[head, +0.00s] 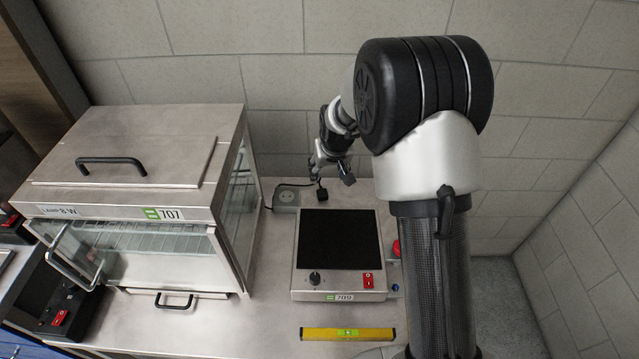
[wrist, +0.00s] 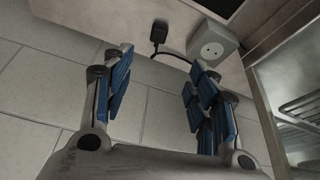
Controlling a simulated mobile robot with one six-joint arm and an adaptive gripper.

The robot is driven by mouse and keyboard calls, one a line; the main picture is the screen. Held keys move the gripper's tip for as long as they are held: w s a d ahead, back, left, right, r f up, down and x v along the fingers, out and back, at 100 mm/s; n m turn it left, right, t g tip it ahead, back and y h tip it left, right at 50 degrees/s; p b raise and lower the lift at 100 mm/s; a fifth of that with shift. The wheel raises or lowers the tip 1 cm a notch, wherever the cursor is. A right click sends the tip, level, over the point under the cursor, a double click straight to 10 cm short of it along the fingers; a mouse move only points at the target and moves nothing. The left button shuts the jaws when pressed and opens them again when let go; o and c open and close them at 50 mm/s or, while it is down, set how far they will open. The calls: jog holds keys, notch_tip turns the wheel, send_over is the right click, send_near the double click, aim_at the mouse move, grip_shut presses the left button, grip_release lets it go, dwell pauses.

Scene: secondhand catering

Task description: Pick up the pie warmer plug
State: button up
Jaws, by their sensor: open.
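A small black plug (head: 321,193) lies on the steel counter behind the dark-topped hotplate. It also shows in the wrist view (wrist: 159,36), beyond the fingertips, with a black cable curving from it toward the right finger. My gripper (head: 331,170) is at the back of the counter, close to the plug; it is open and empty. In the wrist view my gripper (wrist: 165,62) has its blue-padded fingers spread wide, with the plug ahead of the gap and apart from both. The glass-fronted cabinet (head: 140,145), marked 707, stands at the left.
A grey socket box (head: 287,195) stands left of the plug and also shows in the wrist view (wrist: 210,45). The hotplate (head: 340,294), marked 709, is in front. A yellow level (head: 348,334) lies at the front. A tiled wall (head: 275,85) is close behind.

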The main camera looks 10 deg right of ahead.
jog(key=b, duration=0.3)
send_over(323, 194)
jog(key=s, duration=0.3)
jog(key=f, duration=1.2)
jog(key=shift+w+a, duration=0.1)
jog(key=shift+w, duration=0.15)
jog(key=x, duration=0.2)
jog(key=b+x, duration=0.2)
jog(key=x, duration=0.1)
jog(key=shift+s+f, duration=0.15)
jog(key=shift+f, duration=0.3)
jog(key=shift+r, duration=0.1)
jog(key=shift+c, duration=0.4)
jog(key=c, duration=1.1)
jog(key=shift+r, duration=0.1)
notch_tip(323, 194, up, 19)
jog(key=p, duration=0.4)
jog(key=shift+r, duration=0.15)
